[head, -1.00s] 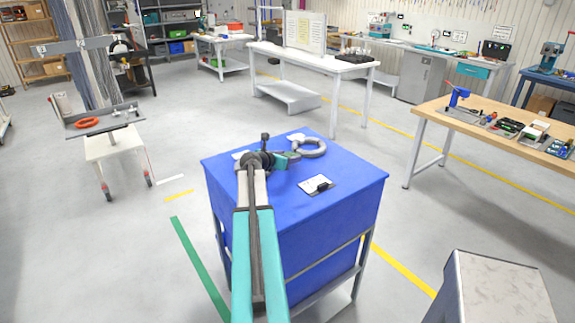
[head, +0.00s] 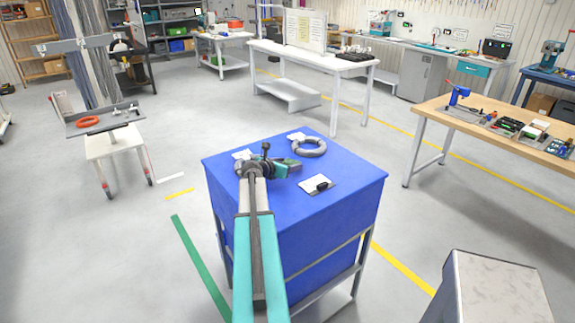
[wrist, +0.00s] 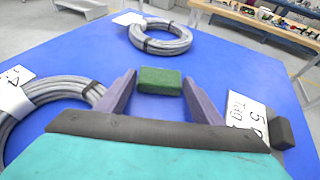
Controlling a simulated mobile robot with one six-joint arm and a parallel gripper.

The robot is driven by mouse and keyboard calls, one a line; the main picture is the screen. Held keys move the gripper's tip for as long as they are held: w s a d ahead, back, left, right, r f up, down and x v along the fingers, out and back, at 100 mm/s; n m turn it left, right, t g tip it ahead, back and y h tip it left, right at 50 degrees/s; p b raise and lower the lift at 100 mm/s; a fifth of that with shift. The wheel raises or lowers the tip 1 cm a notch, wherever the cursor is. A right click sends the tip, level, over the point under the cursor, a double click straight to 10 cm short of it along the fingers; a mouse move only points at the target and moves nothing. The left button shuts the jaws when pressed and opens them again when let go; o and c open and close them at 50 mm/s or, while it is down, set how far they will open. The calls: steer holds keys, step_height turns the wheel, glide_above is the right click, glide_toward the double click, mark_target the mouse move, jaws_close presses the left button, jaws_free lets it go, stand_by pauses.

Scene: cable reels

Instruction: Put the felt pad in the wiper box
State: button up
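The felt pad, a small dark green block (wrist: 160,80), shows in the wrist view over the blue top, between the tips of my gripper (wrist: 160,88). The two purple-grey fingers stand apart, one on each side of the pad, with narrow gaps that look clear. I cannot tell whether the pad rests on the top. In the head view my gripper (head: 291,166) is low over the blue-topped stand (head: 345,190), and I cannot make out the pad there. I cannot identify a wiper box in either view.
A grey cable coil (head: 309,148) lies behind my gripper; another coil (wrist: 45,95) is close on the left in the wrist view. A white tag card (head: 312,187) with a black object lies in front right. A wooden bench (head: 520,140) with tools stands right; a white cart (head: 110,147) stands left.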

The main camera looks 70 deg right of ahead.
stand_by(0.3)
steer(key=shift+r, duration=0.2)
steer(key=shift+v, duration=0.85)
steer(key=shift+b+v, duration=1.3)
steer(key=shift+v, duration=3.85)
steer(key=shift+c, duration=0.6)
steer(key=shift+s, duration=0.15)
